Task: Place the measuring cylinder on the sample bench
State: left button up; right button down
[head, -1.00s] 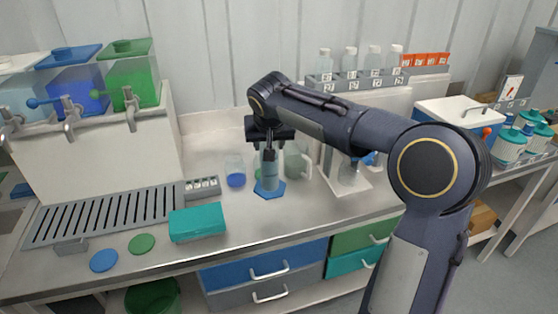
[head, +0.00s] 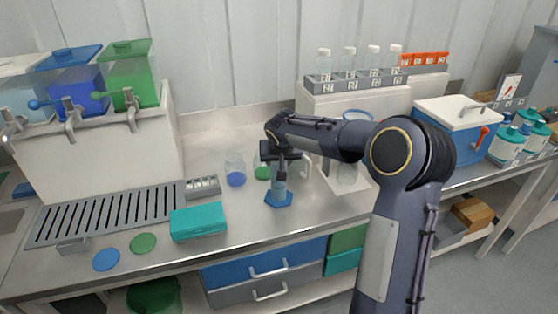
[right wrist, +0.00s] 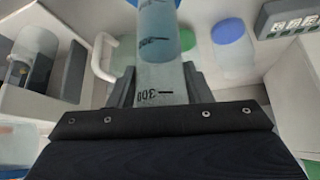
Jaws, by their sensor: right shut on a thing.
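The measuring cylinder (head: 279,189) is a clear tube with a blue hexagonal foot (head: 279,200). It is upright at the sample bench (head: 330,207), a steel-grey worktop; I cannot tell whether its foot touches the surface. My right gripper (head: 281,171) is shut on the cylinder's upper part from above. In the right wrist view the cylinder (right wrist: 158,50) shows black graduation marks between the fingers. My left gripper is not in view.
A teal box (head: 198,223) and a slotted drain tray (head: 110,213) lie further left.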

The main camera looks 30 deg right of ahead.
jog(key=shift+f+b, duration=0.2)
jog(key=shift+b, duration=0.1)
jog(key=c, duration=0.7)
grip_release()
jog(key=v, duration=1.2)
jog(key=s+a+f+n+y, duration=0.1)
jog(key=s+a, duration=0.4)
jog(key=s, duration=0.5)
jog(key=s+a+f+n+y, duration=0.1)
jog(key=s+a+f+y, duration=0.2)
jog(key=s, duration=0.7)
jog(key=s+a+f+n+y, duration=0.1)
jog(key=s+a+f+y, duration=0.1)
jog(key=s+a+f, duration=0.4)
jog(key=shift+s+a+n+y+b, duration=0.15)
jog(key=shift+s+a, duration=0.05)
jog(key=shift+s, duration=0.85)
jog(key=shift+s+a+n+y+b, duration=0.15)
jog(key=shift+s, duration=0.9)
